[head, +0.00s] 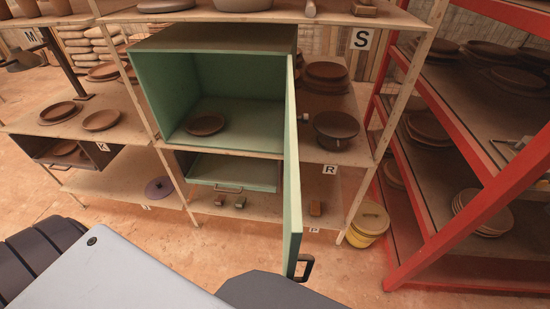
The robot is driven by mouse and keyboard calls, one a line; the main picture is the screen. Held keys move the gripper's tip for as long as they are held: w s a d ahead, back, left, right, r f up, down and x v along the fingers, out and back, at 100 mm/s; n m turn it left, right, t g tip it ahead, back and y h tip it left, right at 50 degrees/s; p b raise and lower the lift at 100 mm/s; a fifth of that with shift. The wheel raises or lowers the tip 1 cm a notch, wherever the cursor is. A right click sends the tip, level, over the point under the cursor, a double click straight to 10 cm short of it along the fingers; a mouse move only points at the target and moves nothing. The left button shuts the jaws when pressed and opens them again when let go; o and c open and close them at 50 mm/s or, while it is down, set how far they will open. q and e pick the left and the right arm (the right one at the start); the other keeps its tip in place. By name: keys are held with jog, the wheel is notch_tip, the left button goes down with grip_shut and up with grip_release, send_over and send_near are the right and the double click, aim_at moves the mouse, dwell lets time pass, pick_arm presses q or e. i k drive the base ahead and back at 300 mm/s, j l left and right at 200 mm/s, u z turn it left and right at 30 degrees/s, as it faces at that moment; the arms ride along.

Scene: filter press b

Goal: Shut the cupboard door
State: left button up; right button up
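The green cupboard (233,122) sits in the middle shelf unit with its front open. Its green door (292,160) is swung far out toward me, seen nearly edge-on, hinged on the cupboard's right side. A dark handle (306,268) shows on the door's right face near its lower front corner. A brown plate (204,124) lies inside the cupboard. Neither gripper shows in the head view.
My own grey and dark body parts fill the bottom left. A green drawer (232,172) with a handle is below the cupboard. A red rack (470,150) stands at right, and a yellow bucket (368,222) stands on the floor between it and the shelf unit.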

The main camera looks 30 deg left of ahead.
aim_at(293, 229)
jog(key=i+l+u, duration=0.1)
jog(key=u, duration=0.3)
jog(key=l+u, duration=0.4)
jog(key=i+l+u, duration=0.1)
jog(key=l+u, duration=0.7)
jog(key=i+j, duration=0.05)
jog(key=j, duration=0.05)
